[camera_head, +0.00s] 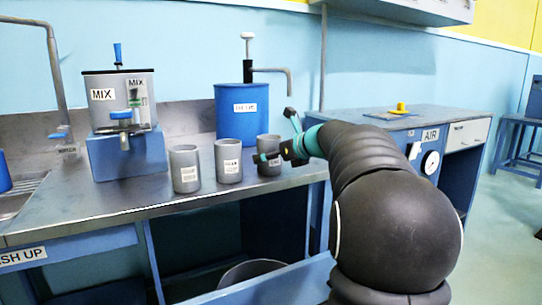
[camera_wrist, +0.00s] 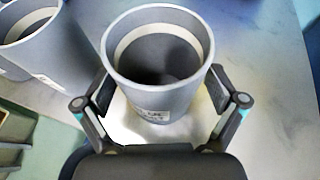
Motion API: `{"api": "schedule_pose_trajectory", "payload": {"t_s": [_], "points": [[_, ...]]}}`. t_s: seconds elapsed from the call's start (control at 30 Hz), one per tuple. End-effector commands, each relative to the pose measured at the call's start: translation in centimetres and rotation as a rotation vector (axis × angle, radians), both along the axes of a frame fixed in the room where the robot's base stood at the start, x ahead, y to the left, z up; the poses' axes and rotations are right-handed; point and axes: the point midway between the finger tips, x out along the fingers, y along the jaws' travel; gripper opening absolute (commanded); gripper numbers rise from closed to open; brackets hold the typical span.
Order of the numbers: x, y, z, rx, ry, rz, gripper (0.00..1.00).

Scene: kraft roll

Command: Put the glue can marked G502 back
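Three grey cans with white labels stand in a row on the metal counter: a left can (camera_head: 185,168), a middle can (camera_head: 228,160) and a right can (camera_head: 269,155). Their labels are too small to read, so I cannot tell which is G502. My gripper (camera_head: 273,156) is at the right can. In the wrist view, that can (camera_wrist: 158,75) is upright and open-topped, between the two spread fingers of my gripper (camera_wrist: 160,108). Gaps show between the fingers and the can wall. Another can (camera_wrist: 32,40) stands to its left.
A MIX tank (camera_head: 120,100) on a blue stand is at the counter's left. A blue drum (camera_head: 242,112) with a pump stands behind the cans. A sink (camera_head: 18,200) is at far left. A bench marked AIR (camera_head: 400,120) is at right.

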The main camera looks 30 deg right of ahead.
Motion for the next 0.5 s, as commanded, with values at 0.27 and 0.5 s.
{"api": "schedule_pose_trajectory", "payload": {"t_s": [0.27, 0.5], "points": [[0.0, 0.0, 0.2, 0.000, 0.000, 0.000, 0.96], [-2.3, -0.9, 1.4, -0.001, -0.001, -0.004, 0.96]]}}
